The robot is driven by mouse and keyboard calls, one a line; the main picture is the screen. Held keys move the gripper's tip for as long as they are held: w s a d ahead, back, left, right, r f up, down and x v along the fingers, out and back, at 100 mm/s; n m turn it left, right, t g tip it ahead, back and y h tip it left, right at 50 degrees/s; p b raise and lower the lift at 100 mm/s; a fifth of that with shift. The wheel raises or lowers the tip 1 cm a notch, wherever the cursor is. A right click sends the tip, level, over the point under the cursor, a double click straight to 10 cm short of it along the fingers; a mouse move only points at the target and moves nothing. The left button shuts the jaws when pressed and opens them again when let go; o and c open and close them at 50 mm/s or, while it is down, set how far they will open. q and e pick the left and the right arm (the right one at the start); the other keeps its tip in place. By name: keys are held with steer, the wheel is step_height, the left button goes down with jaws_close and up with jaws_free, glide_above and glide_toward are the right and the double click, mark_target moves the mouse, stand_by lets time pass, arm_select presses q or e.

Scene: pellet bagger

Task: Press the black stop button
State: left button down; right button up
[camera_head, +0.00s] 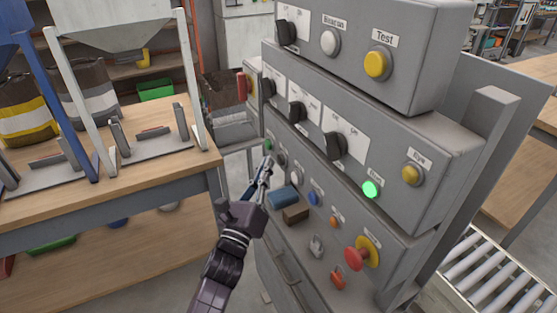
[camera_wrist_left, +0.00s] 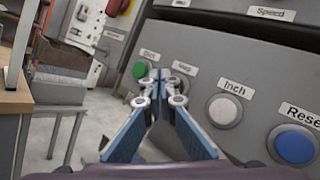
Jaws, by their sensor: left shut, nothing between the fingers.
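The black stop button (camera_head: 282,159) sits on the lower sloped face of the grey control panel (camera_head: 345,225), between a green button (camera_head: 268,144) and a white one (camera_head: 295,177). In the left wrist view its "Stop" label (camera_wrist_left: 183,66) shows just right of my fingertips, and the fingers hide part of the button. My left gripper (camera_head: 267,161) is shut and empty, with its tips close to the panel beside the stop button. I cannot tell whether they touch. My right gripper is not in view.
The white Inch button (camera_wrist_left: 225,110) and blue Reset button (camera_wrist_left: 294,145) lie to the right. A red mushroom button (camera_head: 357,256) is lower on the panel. A wooden bench (camera_head: 75,175) stands left, and a roller conveyor (camera_head: 490,275) lies right.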

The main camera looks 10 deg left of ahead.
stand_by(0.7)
arm_select(q)
steer(key=shift+w+d, duration=0.25)
steer(key=shift+d, duration=0.1)
steer(key=shift+w+d+b, duration=0.15)
steer(key=shift+d+b, duration=0.15)
steer(key=shift+b, duration=0.1)
stand_by(0.4)
steer(key=shift+a, duration=0.1)
steer(key=shift+s+a, duration=0.45)
steer(key=shift+a, duration=0.15)
steer(key=s+a+p, duration=0.1)
steer(key=s+a, duration=0.2)
steer(key=a, duration=0.2)
steer(key=shift+s, duration=0.2)
stand_by(0.4)
